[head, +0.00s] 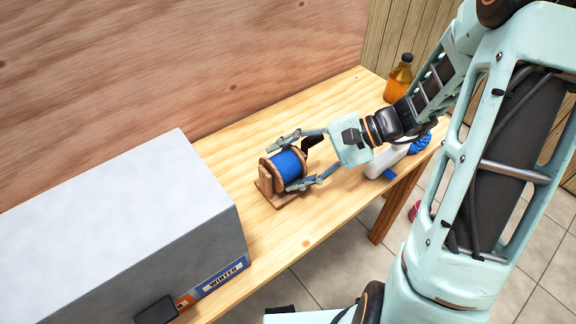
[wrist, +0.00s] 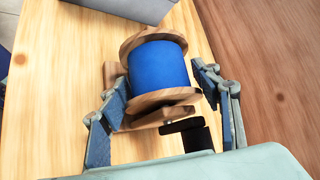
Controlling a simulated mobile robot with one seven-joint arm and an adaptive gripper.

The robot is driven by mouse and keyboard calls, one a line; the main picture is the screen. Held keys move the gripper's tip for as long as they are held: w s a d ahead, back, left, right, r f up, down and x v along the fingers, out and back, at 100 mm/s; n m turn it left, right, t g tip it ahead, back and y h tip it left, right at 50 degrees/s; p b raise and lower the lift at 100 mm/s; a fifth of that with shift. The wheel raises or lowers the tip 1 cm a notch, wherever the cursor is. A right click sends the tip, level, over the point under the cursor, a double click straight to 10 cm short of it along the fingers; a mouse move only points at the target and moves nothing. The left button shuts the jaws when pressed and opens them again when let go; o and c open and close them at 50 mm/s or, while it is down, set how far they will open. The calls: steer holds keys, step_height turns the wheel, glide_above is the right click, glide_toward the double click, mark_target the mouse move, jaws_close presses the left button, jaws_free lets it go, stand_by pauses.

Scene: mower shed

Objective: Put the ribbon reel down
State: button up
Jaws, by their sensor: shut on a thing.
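The ribbon reel (head: 286,166) is a wooden spool wound with blue ribbon, and it also shows in the wrist view (wrist: 158,68). My gripper (head: 281,168) reaches in from the right and is shut on the reel, one finger on each side; both fingers show in the wrist view (wrist: 164,80). A small wooden stand (head: 267,193) is at the reel, close under and beside it. The reel hides part of the stand, and I cannot tell whether its weight rests there. The wooden bench (head: 225,158) lies below.
A large grey box (head: 130,215) with a "WINTER" label (head: 222,275) fills the bench's left. A white bottle with blue parts (head: 388,164) lies under my arm, and an amber bottle (head: 399,78) stands at the far right end. A wooden wall (head: 190,60) runs behind the bench.

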steer(key=shift+f, duration=0.2)
steer(key=o, duration=2)
steer(key=shift+r, duration=0.2)
steer(key=p+v, duration=0.1)
steer(key=v, duration=1.1)
steer(key=shift+s, duration=0.1)
